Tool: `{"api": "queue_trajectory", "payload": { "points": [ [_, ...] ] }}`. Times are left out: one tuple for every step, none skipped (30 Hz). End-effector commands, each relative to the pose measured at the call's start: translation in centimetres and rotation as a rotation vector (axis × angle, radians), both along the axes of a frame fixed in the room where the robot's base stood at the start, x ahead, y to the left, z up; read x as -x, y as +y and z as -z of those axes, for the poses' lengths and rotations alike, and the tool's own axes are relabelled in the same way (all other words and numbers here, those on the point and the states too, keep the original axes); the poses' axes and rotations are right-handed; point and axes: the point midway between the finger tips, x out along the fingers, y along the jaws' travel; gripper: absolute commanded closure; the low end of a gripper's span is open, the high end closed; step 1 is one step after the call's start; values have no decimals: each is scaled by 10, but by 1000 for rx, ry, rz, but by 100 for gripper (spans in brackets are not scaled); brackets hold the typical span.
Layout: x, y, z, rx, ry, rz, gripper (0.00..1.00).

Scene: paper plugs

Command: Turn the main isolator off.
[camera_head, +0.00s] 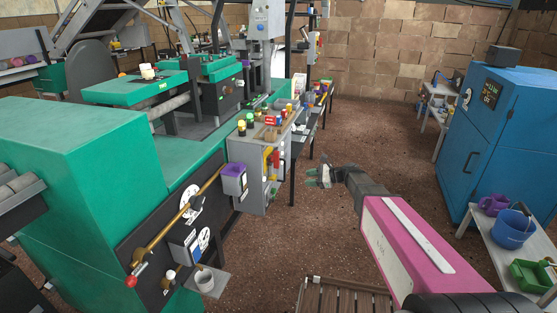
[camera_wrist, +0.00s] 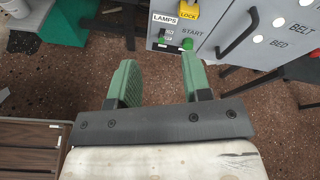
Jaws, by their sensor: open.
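My gripper (camera_head: 318,176) hangs over the floor to the right of a grey control cabinet (camera_head: 250,182). In the wrist view my gripper (camera_wrist: 157,65) has two green fingers apart, with nothing between them. The grey panel (camera_wrist: 208,30) beyond the fingertips carries a "LAMPS" label (camera_wrist: 164,18), a small switch, a green "START" button (camera_wrist: 187,44), a yellow "LOCK" tag (camera_wrist: 188,9) and a black handle (camera_wrist: 238,32). Red and yellow parts (camera_head: 273,157) show on the cabinet in the head view. No label naming the main isolator is readable, so I cannot tell which control it is.
A green machine (camera_head: 90,160) with a brass lever (camera_head: 175,220) fills the left. A slatted wooden stand (camera_head: 345,300) is below my arm. A blue cabinet (camera_head: 505,135) and a table with a blue bucket (camera_head: 510,230) stand right.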

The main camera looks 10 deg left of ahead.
Motion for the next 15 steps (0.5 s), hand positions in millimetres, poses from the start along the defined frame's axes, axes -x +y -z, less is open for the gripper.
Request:
{"api": "queue_trajectory", "payload": {
  "points": [
    [-18,16,-7,-77,68,26,55],
    [-23,22,-12,-119,108,40,55],
    [-30,30,-18,-170,157,56,55],
    [-34,35,-22,-204,189,64,55],
    [-38,39,-26,-233,218,72,55],
    [-42,43,-30,-267,251,80,55],
    [-45,46,-33,-289,272,85,55],
    [-47,48,-35,-306,288,89,55],
    [-49,50,-38,-322,306,92,55],
    [-50,52,-39,-333,316,94,55],
    [-51,54,-40,-339,322,95,55],
    [-51,56,-41,-344,328,95,55],
    [-52,59,-41,-345,330,96,55],
    [-52,62,-41,-346,330,95,55],
    [-52,67,-41,-346,330,95,55]
  ]
}}
